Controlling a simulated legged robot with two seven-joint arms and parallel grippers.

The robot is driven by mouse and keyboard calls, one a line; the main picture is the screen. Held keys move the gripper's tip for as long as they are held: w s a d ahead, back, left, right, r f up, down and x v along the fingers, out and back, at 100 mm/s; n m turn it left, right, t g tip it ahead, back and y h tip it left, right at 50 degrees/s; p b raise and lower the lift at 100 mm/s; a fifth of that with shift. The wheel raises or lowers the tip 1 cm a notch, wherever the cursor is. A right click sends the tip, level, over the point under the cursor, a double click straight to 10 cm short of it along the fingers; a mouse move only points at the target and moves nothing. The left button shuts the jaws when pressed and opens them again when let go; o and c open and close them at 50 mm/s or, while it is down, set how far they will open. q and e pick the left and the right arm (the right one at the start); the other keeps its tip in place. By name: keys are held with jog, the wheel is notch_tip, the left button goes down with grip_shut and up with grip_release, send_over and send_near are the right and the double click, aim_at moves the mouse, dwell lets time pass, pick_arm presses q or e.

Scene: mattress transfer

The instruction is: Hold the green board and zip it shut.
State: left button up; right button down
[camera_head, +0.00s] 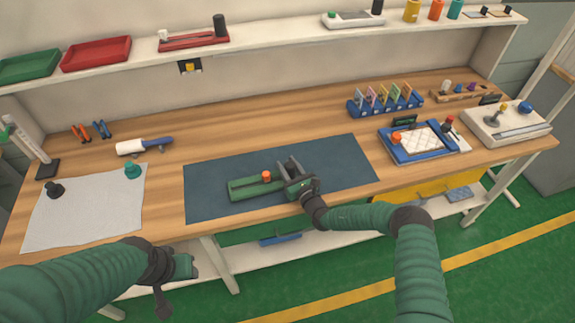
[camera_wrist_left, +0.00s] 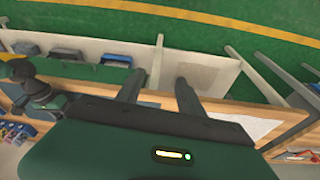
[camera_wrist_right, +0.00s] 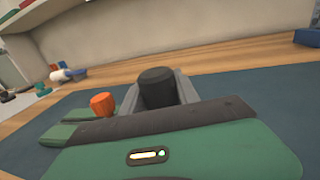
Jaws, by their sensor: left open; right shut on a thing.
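The green board (camera_head: 240,190) lies on the dark blue mat near the table's front. An orange knob (camera_head: 266,176) stands on it, also seen in the right wrist view (camera_wrist_right: 102,104). My right gripper (camera_head: 290,168) is at the board's right end. It is shut on a black cylindrical knob (camera_wrist_right: 157,88), which sits between its fingers in the right wrist view. No zip can be made out; the gripper hides the board's right end. My left gripper (camera_head: 185,266) is open and empty, in front of the table edge; its fingers (camera_wrist_left: 158,84) stand apart in the left wrist view.
The blue mat (camera_head: 340,165) has bare room around the board. A white cloth (camera_head: 90,205) with two knobs lies left. A blue rack (camera_head: 385,103), a framed pad (camera_head: 420,142) and a control box (camera_head: 508,124) stand right. A shelf (camera_head: 280,40) runs along the back.

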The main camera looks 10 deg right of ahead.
dwell(0.3)
pick_arm(q)
jog(key=n+t+h, duration=0.1)
jog(key=n+t, duration=1.4)
jog(key=n, duration=2)
send_near(266, 179)
jog(key=w, duration=0.9)
jog(key=shift+d+f, duration=0.1)
jog(key=shift+d, duration=0.3)
